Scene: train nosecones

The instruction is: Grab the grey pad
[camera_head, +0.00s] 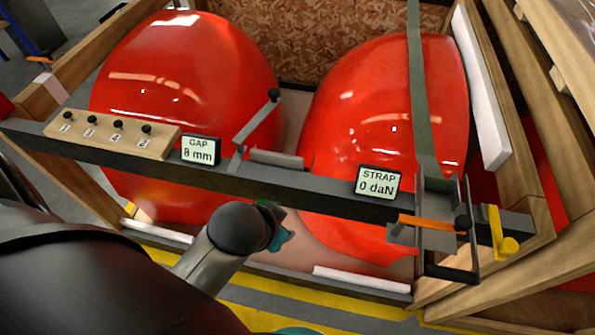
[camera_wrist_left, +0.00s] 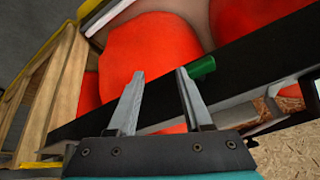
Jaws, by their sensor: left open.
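A flat grey pad (camera_head: 277,159) sits at the dark crossbar (camera_head: 290,185), between the two red nosecones (camera_head: 185,95), beside a grey lever with a black knob (camera_head: 273,95). My left gripper (camera_head: 279,228) is in front of and below the crossbar, apart from the pad, and mostly hidden behind my own wrist. In the left wrist view the left gripper (camera_wrist_left: 158,75) is open, with its two fingers apart and nothing between them but the bar and red nosecone behind. A grey piece (camera_wrist_left: 236,115) lies past the bar there; I cannot tell whether it is the pad.
A GAP display (camera_head: 200,150) reads 8 mm and a STRAP display (camera_head: 378,183) reads 0 daN. A green strap (camera_head: 418,90) runs over the right nosecone to a ratchet with an orange handle (camera_head: 432,224). A wooden crate (camera_head: 530,130) surrounds everything. A green cylinder (camera_wrist_left: 201,68) is by the right fingertip.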

